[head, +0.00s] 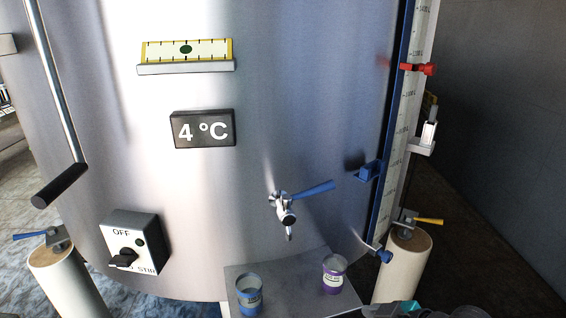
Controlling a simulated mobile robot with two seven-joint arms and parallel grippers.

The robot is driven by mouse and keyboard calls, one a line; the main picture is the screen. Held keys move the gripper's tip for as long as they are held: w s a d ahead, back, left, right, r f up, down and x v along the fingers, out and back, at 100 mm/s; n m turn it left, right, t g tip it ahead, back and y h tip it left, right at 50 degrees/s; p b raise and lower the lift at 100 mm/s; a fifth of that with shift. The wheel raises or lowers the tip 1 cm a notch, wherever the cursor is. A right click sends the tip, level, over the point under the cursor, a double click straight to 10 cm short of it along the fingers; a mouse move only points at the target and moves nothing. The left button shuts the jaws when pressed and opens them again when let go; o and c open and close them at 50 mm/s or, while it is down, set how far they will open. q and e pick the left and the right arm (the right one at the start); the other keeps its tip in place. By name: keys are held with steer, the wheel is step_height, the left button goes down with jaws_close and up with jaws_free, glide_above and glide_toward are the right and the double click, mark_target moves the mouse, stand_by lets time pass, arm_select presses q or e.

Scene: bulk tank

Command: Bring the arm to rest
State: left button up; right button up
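Only a small part of my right arm shows, at the bottom right edge of the head view. My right gripper (408,308) is there, grey with a teal patch, low beside the right end of the steel shelf. Most of it is cut off by the frame, so whether it is open or shut is hidden. My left gripper and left arm are not in view.
The steel tank (300,130) fills the view. Its tap (287,212) has a blue lever. A blue-labelled cup (249,297) and purple cup (333,275) stand on the shelf (290,283). A switch box (134,243) and gauge (403,130) flank them.

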steer(key=s+d+f+m+t+h, duration=0.3)
steer(key=s+f+m, duration=0.4)
steer(key=s+f, duration=0.3)
steer(key=shift+s+t+h, duration=0.2)
steer(key=shift+t+h, duration=0.6)
steer(key=shift+h, duration=0.1)
